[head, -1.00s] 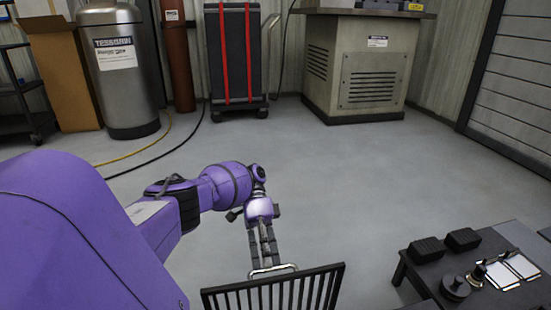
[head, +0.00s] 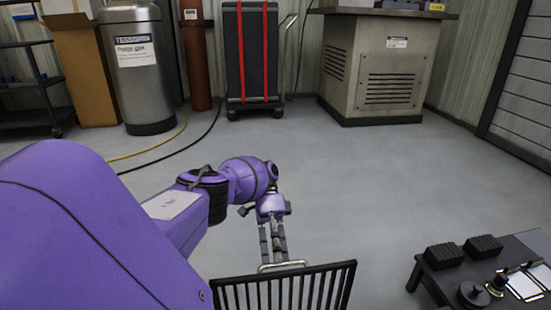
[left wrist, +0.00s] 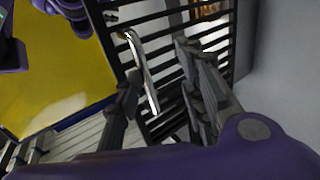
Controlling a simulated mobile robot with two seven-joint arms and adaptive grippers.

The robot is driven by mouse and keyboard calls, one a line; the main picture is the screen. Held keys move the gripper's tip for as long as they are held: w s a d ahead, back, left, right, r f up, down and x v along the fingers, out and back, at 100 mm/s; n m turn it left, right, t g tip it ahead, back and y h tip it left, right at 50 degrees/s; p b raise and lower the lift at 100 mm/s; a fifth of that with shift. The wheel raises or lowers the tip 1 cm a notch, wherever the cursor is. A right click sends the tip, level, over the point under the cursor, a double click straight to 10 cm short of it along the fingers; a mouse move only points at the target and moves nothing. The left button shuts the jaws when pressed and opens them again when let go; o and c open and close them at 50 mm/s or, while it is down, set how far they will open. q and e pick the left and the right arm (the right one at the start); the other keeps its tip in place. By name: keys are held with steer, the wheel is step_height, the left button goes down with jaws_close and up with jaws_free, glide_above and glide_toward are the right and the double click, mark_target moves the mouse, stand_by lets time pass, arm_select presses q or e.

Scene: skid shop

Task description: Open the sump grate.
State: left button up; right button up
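The sump grate (head: 285,290) is a dark barred panel at the bottom centre of the head view. It looks raised and tilted, with its lower part cut off by the frame. Its pale metal handle (head: 283,265) is at the top edge. My left gripper (head: 272,250) is at this handle, fingers pointing down. In the left wrist view the fingers (left wrist: 165,95) are apart, with the handle (left wrist: 142,72) between them, closer to the left finger; I cannot tell if they touch. Grate bars (left wrist: 165,45) show behind. My right gripper is not in view.
A low dark table (head: 450,277) with black blocks, a knob-like part and white cards stands at right. A steel tank (head: 143,85), a red-strapped cart (head: 250,60) and a metal cabinet (head: 385,80) line the back wall. The grey floor (head: 350,190) between is clear.

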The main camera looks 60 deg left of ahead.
arm_select(q)
steer(key=shift+o, duration=0.9)
steer(key=shift+s+f, duration=0.25)
steer(key=shift+f, duration=0.5)
steer(key=shift+r, duration=0.1)
step_height(320, 180, up, 11)
steer(key=shift+w, duration=0.2)
